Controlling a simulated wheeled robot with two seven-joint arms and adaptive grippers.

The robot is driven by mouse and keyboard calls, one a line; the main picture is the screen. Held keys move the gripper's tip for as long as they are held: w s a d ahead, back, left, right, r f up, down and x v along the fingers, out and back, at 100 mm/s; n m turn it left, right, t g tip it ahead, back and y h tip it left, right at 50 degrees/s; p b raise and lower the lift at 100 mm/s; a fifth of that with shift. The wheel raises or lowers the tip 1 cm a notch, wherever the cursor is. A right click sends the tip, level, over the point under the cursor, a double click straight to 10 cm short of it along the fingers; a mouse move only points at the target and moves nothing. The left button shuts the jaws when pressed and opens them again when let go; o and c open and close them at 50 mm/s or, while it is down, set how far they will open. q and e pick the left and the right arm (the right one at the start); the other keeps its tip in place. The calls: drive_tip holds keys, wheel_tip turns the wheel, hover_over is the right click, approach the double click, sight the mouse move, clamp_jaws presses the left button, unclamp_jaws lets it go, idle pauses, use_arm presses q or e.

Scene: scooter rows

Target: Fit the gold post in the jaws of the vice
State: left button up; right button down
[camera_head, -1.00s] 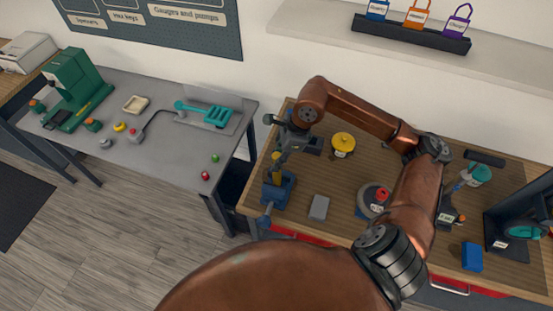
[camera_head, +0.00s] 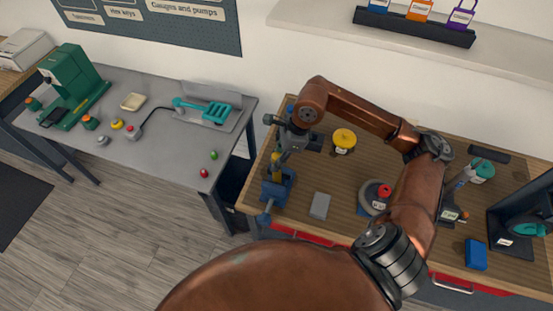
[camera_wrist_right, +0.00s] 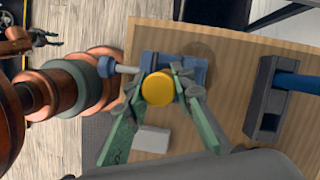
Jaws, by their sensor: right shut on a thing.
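The gold post (camera_head: 276,167) stands about upright at the blue vice (camera_head: 276,188), on the left end of the wooden bench. My right gripper (camera_head: 281,155) is above the vice, shut on the post's upper part. In the right wrist view the post's round gold top (camera_wrist_right: 158,88) sits between my right gripper's fingers (camera_wrist_right: 160,92), with the vice (camera_wrist_right: 146,62) just beyond and below. The fingers and post hide most of the jaws, so I cannot tell how deep the post sits. A small dark claw (camera_wrist_right: 45,38), perhaps my left gripper, shows in the wrist view; its opening is unclear.
A grey block (camera_head: 319,205) lies right of the vice. A yellow round-topped item (camera_head: 344,138) and a red-topped round item (camera_head: 384,190) stand farther right. A blue box (camera_head: 476,254) is near the front edge. A gap separates the bench from the grey table (camera_head: 165,150).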

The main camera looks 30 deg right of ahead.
drive_tip(key=c, duration=1.6)
unclamp_jaws()
drive_tip(key=v, duration=1.2)
